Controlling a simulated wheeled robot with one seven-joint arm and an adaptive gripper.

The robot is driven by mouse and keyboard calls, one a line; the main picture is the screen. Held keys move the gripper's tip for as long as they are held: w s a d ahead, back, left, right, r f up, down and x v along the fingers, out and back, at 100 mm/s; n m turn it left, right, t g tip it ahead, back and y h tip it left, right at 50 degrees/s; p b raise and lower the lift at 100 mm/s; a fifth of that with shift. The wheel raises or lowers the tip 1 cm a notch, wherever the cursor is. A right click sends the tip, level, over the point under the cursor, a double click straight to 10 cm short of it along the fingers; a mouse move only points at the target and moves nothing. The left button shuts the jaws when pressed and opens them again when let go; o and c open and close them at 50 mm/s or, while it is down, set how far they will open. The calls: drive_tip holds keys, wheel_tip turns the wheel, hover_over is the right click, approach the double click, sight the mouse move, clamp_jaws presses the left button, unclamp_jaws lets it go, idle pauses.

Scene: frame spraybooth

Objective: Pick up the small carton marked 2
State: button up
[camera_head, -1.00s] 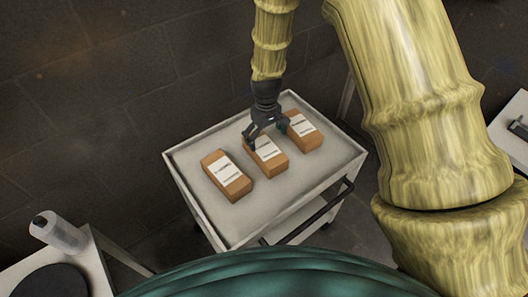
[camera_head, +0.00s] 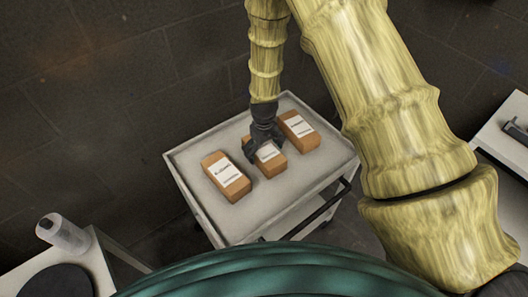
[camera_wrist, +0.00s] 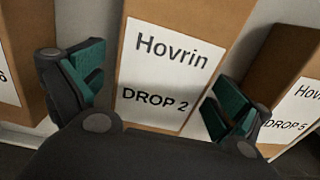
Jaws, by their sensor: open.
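The small carton marked 2 is brown with a white label reading "Hovrin DROP 2"; its label (camera_wrist: 165,75) fills the middle of the wrist view. In the head view this carton (camera_head: 272,167) is the middle one of three on the cart, partly hidden by my gripper. My gripper (camera_head: 264,150) is over it, pointing down. In the wrist view my gripper (camera_wrist: 160,95) is open, with one teal-padded finger on each side of the carton. I cannot tell whether the fingers touch it.
The cart (camera_head: 190,168) has a raised rim. A second carton (camera_head: 226,178) lies to the left and a third carton (camera_head: 299,131), labelled "DROP 5" in the wrist view, to the right, both close to my fingers. A bottle (camera_head: 62,232) stands on a side table at lower left.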

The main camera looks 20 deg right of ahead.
drive_tip(key=shift+f, duration=0.3)
drive_tip(key=c, duration=1.4)
drive_tip(key=shift+r, duration=0.1)
drive_tip(key=shift+c, duration=0.2)
